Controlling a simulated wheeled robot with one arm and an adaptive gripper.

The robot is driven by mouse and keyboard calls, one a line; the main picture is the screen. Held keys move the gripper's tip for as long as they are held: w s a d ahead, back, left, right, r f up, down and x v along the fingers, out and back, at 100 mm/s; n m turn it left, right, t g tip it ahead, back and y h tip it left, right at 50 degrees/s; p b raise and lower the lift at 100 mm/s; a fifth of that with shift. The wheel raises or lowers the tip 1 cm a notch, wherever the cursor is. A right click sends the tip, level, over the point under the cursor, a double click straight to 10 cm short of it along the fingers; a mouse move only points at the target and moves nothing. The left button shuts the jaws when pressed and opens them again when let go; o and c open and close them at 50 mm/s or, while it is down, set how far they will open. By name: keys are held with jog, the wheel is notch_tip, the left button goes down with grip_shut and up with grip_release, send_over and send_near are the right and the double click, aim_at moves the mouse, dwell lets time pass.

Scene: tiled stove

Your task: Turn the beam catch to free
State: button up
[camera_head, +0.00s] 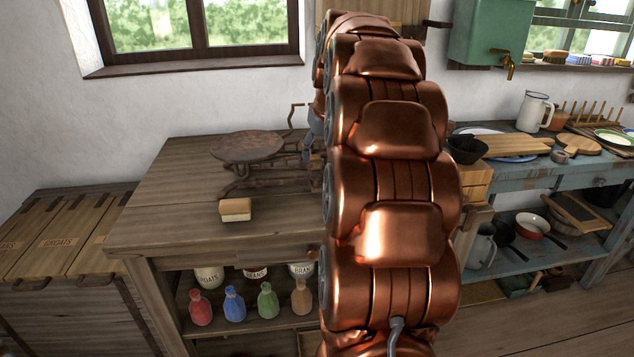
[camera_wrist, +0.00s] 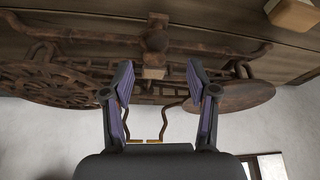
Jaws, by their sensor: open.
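An old rusty-brown scale with a round pan (camera_head: 247,146) stands on a wooden bench. A bent brass piece (camera_head: 297,107) rises at its right, by my arm. The wrist view looks upside down. It shows the scale's dark beam (camera_wrist: 95,35) across the top, and the round pan (camera_wrist: 240,95) on the right.
A tan and white block (camera_head: 235,209) lies on the bench (camera_head: 165,215) in front of the scale. Bottles and jars stand on the shelf below. A blue-grey table (camera_head: 500,173) with kitchenware is at right, wooden bins (camera_head: 55,240) at left.

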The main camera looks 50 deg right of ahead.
aim_at(317, 173)
jog(key=shift+d+x, duration=0.1)
jog(key=shift+x, duration=1.85)
jog(key=shift+d+x, duration=0.15)
jog(key=shift+x, duration=1.85)
